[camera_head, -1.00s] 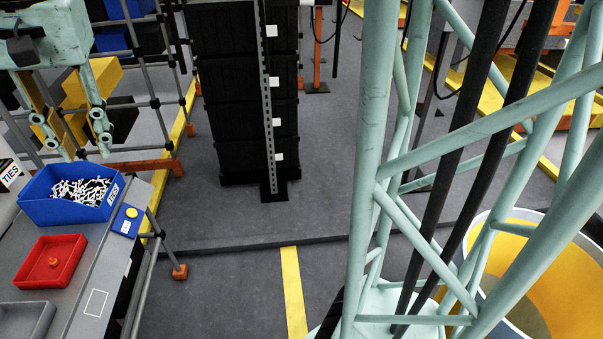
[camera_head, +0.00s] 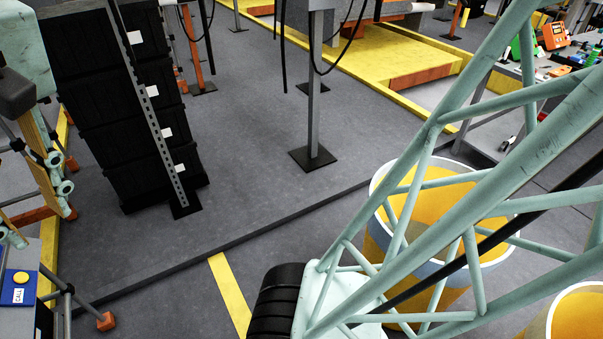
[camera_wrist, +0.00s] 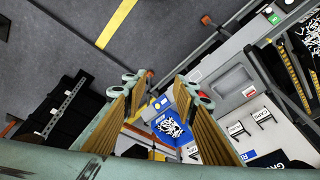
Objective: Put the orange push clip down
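I cannot make out the orange push clip in either current view. My gripper (camera_wrist: 158,88) shows in the wrist view with its two tan-padded fingers spread wide apart and nothing visible between them. In the head view my gripper is cut off by the left edge. Beyond the fingers in the wrist view lies the workbench with a blue bin (camera_wrist: 172,127) full of white and black pieces. A grey tray (camera_wrist: 229,81) is to the right. A bit of red shows behind the right fingertip, mostly hidden.
Stacked black crates (camera_head: 125,110) stand at the upper left. Yellow-lined bins (camera_head: 425,215) stand at the right, behind my lattice structure. A grey post (camera_head: 314,100) rises from the floor. The floor between crates and post is clear. A button box (camera_head: 20,285) sits at the bench corner.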

